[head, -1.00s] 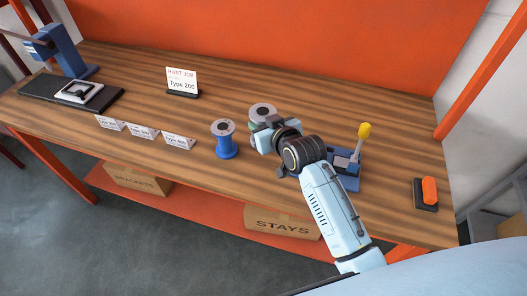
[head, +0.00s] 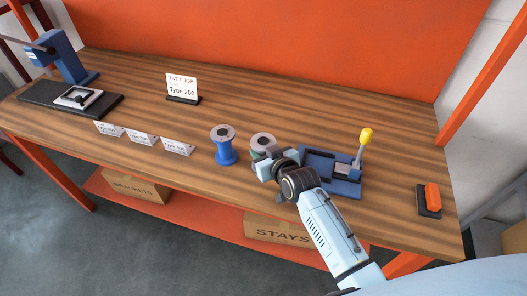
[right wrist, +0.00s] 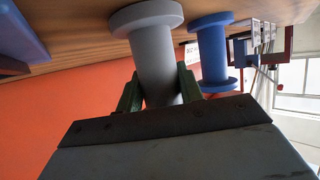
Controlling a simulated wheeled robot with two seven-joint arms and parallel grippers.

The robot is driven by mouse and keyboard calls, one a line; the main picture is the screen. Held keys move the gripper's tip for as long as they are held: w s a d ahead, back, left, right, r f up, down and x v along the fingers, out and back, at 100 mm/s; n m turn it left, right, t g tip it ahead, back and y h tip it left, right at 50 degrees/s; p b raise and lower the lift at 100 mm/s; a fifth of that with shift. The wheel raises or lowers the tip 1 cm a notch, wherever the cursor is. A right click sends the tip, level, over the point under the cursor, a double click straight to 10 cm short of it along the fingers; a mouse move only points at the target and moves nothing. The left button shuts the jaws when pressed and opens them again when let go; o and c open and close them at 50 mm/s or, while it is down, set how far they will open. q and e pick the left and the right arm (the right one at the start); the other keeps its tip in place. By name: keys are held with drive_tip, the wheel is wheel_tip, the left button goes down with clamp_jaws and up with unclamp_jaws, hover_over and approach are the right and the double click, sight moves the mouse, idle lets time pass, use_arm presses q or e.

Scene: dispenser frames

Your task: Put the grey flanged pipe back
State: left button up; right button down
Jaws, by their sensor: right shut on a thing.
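The grey flanged pipe (head: 263,140) is upright near the middle of the bench, just right of the blue flanged pipe (head: 224,146). My right gripper (head: 263,158) is shut on it from the front. In the right wrist view the two green fingers of my right gripper (right wrist: 160,92) clasp the grey pipe's shaft (right wrist: 158,55). One flange of the grey pipe lies at or close to the bench top; I cannot tell whether it touches. The blue pipe stands apart beside it in that view (right wrist: 213,55). My left gripper is out of view.
A blue fixture with a yellow-knobbed lever (head: 364,137) stands just right of my gripper. An orange-and-black block (head: 431,198) lies far right. Several small label cards (head: 143,138) line the front left; a "Type 200" sign (head: 182,88) stands behind. The bench's back middle is clear.

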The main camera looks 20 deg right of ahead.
drive_tip(key=c, duration=0.9)
unclamp_jaws()
drive_tip(key=shift+f, duration=0.1)
drive_tip(key=shift+s+r, duration=0.15)
drive_tip(key=shift+r, duration=0.05)
drive_tip(key=p+v, duration=0.1)
drive_tip(key=v, duration=1)
drive_tip(key=shift+s+d+r+p, duration=0.1)
drive_tip(key=shift+s+r+p, duration=0.15)
drive_tip(key=shift+s+p, duration=0.1)
